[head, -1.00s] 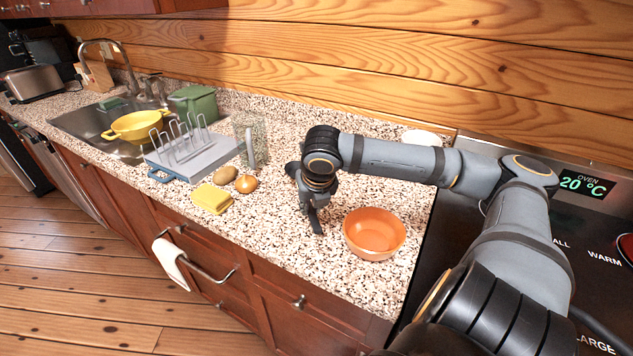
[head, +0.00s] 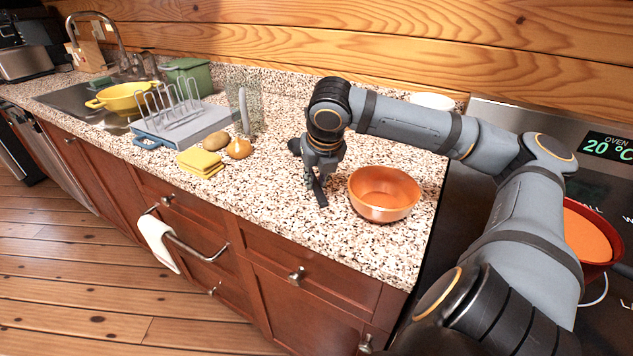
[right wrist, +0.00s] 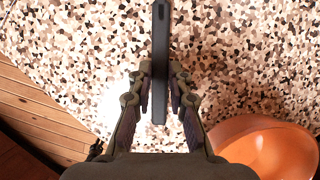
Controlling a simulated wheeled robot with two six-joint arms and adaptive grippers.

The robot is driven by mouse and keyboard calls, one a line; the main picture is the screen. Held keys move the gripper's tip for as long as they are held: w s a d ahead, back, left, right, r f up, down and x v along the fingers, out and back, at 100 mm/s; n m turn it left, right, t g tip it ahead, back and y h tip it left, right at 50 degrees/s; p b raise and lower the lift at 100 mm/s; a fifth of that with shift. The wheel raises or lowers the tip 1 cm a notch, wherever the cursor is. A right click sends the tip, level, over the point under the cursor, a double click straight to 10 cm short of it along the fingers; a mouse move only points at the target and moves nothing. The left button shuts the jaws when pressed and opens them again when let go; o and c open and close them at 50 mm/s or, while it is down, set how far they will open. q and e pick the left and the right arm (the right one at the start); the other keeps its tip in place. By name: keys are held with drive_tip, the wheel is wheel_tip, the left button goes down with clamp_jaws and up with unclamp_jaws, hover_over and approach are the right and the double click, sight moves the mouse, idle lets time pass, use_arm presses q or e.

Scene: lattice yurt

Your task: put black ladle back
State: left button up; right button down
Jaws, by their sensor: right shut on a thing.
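The black ladle shows as a slim dark bar (right wrist: 159,45) between the fingers of my right gripper (right wrist: 160,88) in the right wrist view. In the head view my right gripper (head: 315,176) points down over the speckled counter, just left of the orange bowl, and is shut on the ladle. A short dark length of the ladle (head: 320,193) shows below the fingers. Its bowl end cannot be made out, and I cannot tell whether the ladle touches the counter. My left gripper is not in view.
The orange bowl (head: 383,194) stands close right of the gripper. A clear jug (head: 246,110), an onion (head: 239,148), a potato (head: 216,138), yellow cloths (head: 200,163) and a grey rack (head: 182,125) lie left. A red pot (head: 596,236) stands on the stove at right.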

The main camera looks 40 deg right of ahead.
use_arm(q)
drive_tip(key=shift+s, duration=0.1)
use_arm(e)
drive_tip(key=shift+f, duration=0.1)
drive_tip(key=c, duration=1.3)
unclamp_jaws()
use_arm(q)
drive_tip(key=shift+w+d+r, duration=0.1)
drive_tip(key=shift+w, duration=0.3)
use_arm(e)
drive_tip(key=shift+o, duration=0.2)
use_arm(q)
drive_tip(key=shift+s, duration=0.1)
use_arm(e)
drive_tip(key=shift+r, duration=0.2)
drive_tip(key=v, duration=0.2)
drive_tip(key=shift+r+p, duration=0.35)
drive_tip(key=shift+r, duration=0.05)
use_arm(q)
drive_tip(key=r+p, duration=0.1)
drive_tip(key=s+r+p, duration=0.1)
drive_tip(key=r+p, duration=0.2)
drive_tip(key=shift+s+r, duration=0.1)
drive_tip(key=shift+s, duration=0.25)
use_arm(e)
drive_tip(key=v, duration=0.9)
drive_tip(key=shift+s+a, duration=0.2)
drive_tip(key=shift+s, duration=0.05)
